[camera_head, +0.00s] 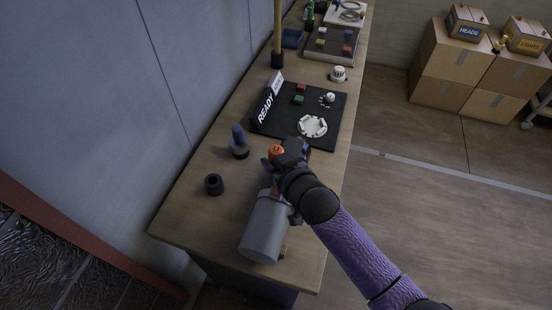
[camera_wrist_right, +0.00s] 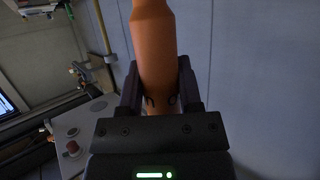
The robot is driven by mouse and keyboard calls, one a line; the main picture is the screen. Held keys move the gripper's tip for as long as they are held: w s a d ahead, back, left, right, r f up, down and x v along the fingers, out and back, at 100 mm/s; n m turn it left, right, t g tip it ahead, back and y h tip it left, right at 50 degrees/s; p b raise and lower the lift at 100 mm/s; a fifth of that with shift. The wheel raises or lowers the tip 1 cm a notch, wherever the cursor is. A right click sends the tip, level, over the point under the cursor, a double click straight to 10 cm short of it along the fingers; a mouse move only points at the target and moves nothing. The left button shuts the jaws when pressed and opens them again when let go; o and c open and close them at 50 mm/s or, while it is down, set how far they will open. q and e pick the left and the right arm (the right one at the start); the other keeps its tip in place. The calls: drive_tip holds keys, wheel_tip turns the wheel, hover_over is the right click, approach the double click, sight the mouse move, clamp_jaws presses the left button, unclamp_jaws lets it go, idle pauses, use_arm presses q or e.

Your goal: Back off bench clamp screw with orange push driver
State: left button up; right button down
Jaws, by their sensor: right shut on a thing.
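The orange push driver (camera_wrist_right: 153,45) stands between the two fingers of my right gripper (camera_wrist_right: 160,95) in the right wrist view, and the fingers are shut on its body. In the head view only a small orange end of the driver (camera_head: 275,150) shows at my right gripper (camera_head: 280,160), over the near part of the bench. A grey cylinder (camera_head: 263,232) sits just below my wrist at the bench's near end, partly covered by it. I cannot make out the clamp screw or whether the driver touches anything. My left gripper is not in view.
On the bench (camera_head: 195,225) stand an empty-looking black holder (camera_head: 213,185) and a blue-handled tool in a dark base (camera_head: 240,140). A black mat (camera_head: 325,118) with a READY sign (camera_head: 266,104) lies beyond. Cardboard boxes (camera_head: 440,65) stand far right; the floor between is clear.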

sight(276, 149)
drive_tip(key=shift+f, duration=0.3)
idle(0.6)
drive_tip(key=shift+p, duration=0.7)
idle(1.3)
wheel_tip(276, 149, up, 6)
drive_tip(key=p, duration=0.6)
drive_tip(key=shift+r+p, duration=0.2)
drive_tip(key=shift+p, duration=0.1)
drive_tip(key=shift+f, duration=0.15)
